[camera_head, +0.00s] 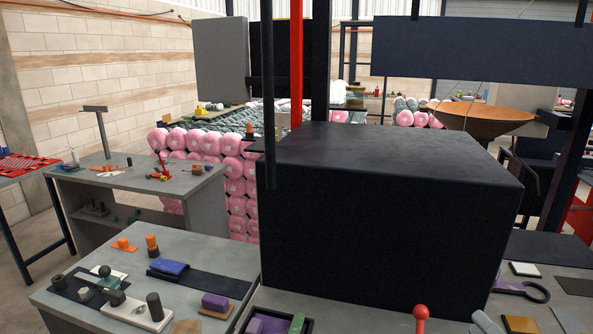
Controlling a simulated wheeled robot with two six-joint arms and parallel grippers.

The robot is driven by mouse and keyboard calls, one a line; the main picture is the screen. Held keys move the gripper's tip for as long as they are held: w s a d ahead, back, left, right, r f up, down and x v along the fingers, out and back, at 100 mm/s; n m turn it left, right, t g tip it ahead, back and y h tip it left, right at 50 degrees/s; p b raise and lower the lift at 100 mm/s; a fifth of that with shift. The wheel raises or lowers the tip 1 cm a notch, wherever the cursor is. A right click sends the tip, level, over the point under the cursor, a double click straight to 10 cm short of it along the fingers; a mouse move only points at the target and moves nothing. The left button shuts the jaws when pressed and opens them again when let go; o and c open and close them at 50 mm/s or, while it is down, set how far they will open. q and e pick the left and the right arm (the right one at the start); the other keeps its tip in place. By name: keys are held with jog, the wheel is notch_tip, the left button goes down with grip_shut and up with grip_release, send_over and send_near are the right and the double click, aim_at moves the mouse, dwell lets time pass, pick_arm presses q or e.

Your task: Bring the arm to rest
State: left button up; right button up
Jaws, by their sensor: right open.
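I cannot clearly pick out either gripper or its fingertips in the head view. No arm comes in from the left. Dark upright and slanted parts (572,165) stand at the right edge, and I cannot tell whether any of them belong to my right arm. I see nothing held. A large black box-shaped housing (385,225) fills the middle and hides what lies behind it.
A grey table (75,295) at lower left carries small parts, with a second grey table (70,180) behind it. Pink rolls (205,140) are stacked beyond. A red knob (421,312) and a black ring (537,291) show at lower right. A red post (296,65) stands behind the housing.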

jog(key=s+d+f+m+g+h, duration=0.35)
jog(key=f+m+h, duration=0.25)
jog(key=m, duration=0.4)
jog(key=s+d+f+m+g+h, duration=0.2)
jog(key=d+f+m+h, duration=0.2)
jog(key=f+m+h, duration=0.4)
jog(key=s+a+f+m+g+y, duration=0.2)
jog(key=s+a+f+m+g, duration=0.3)
jog(key=s, duration=0.3)
jog(key=s+a+f+m+g+y, duration=0.2)
jog(key=s+a+f+m+g, duration=0.1)
jog(key=s+f+m+g, duration=0.3)
notch_tip(320, 180, down, 31)
jog(key=s+d+b, duration=0.2)
jog(key=b, duration=0.4)
jog(key=s+f+b, duration=0.2)
jog(key=s+f, duration=0.5)
jog(key=f, duration=0.3)
jog(key=s+a+f+g+y+b, duration=0.1)
jog(key=s+f+b, duration=0.1)
jog(key=s+f, duration=0.5)
notch_tip(320, 180, down, 3)
jog(key=shift+s+a+r, duration=0.1)
jog(key=shift+s+a, duration=0.05)
jog(key=shift+a, duration=0.05)
